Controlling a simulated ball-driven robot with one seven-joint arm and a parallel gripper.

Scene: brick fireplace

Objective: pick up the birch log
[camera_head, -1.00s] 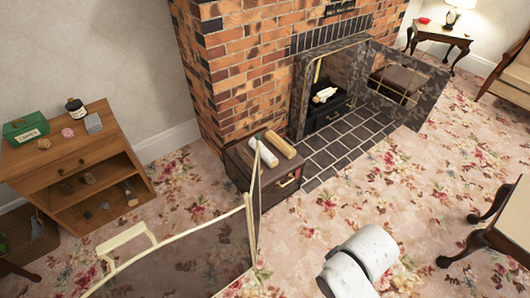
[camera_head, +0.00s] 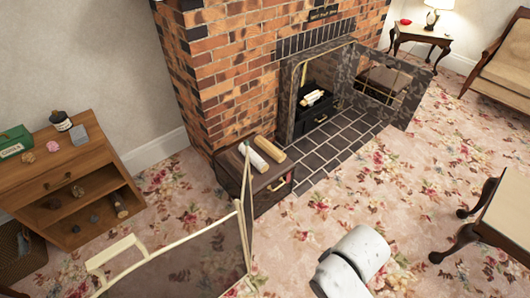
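The birch log (camera_head: 253,154) is a short, pale whitish cylinder. It lies on top of a dark brown chest (camera_head: 268,190) in front of the brick fireplace. A tan-brown log (camera_head: 270,149) lies close beside it on the right. White rounded segments of my own arm show at the bottom, right of centre. My gripper is not visible, so whether it is open or shut does not show. Nothing covers the birch log's upper side.
A glass screen with a cream frame (camera_head: 200,262) stands in the foreground, its upright edge near the chest. The fireplace's dark mesh door (camera_head: 392,88) stands open, with pale logs (camera_head: 314,98) inside. A wooden shelf (camera_head: 62,178) stands left, a table (camera_head: 503,212) right.

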